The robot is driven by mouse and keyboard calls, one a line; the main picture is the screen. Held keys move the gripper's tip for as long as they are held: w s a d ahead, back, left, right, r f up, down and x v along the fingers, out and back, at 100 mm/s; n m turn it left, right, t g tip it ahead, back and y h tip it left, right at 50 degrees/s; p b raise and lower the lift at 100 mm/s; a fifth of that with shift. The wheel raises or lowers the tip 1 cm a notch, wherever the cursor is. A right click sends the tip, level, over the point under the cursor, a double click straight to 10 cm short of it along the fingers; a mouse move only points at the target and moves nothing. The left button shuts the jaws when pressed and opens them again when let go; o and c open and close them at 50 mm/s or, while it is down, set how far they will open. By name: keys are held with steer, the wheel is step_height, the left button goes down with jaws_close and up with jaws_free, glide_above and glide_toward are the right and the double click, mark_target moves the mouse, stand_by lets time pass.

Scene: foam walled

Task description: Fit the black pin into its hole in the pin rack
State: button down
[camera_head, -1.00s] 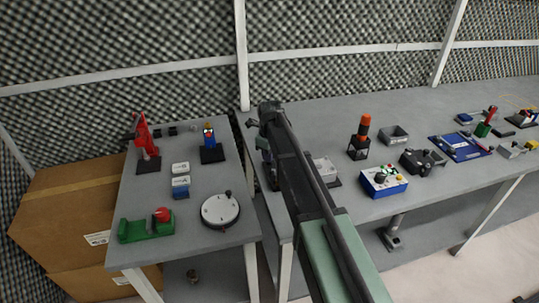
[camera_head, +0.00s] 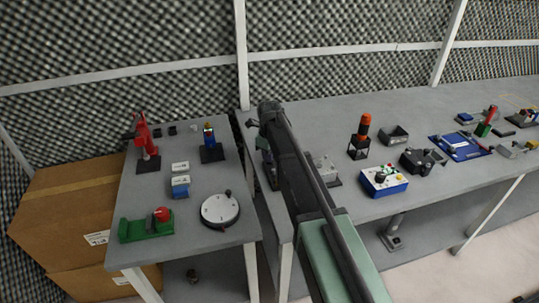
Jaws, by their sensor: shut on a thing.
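My arm reaches from the bottom of the head view up to the near left end of the long right bench. Its wrist hangs over that end, and the arm covers what lies below. My gripper is hidden behind the arm, so its jaws and anything between them do not show. I cannot make out the black pin. No pin rack can be told for sure; small dark and bluish parts (camera_head: 264,146) show just left of the arm, too covered to name.
The left table holds a red device (camera_head: 146,140), a blue device (camera_head: 210,143), a round white dial (camera_head: 220,210) and a green block (camera_head: 146,226). Right of my arm are a grey box (camera_head: 323,169), an orange-topped stand (camera_head: 361,133), a blue button box (camera_head: 383,181) and a blue board (camera_head: 462,147).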

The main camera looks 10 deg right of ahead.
steer(key=shift+f+b, duration=0.95)
steer(key=shift+f, duration=0.1)
steer(key=c, duration=1.1)
jaws_free()
steer(key=shift+o, duration=0.2)
step_height(320, 180, up, 11)
steer(key=p, duration=1.1)
steer(key=shift+r, duration=0.1)
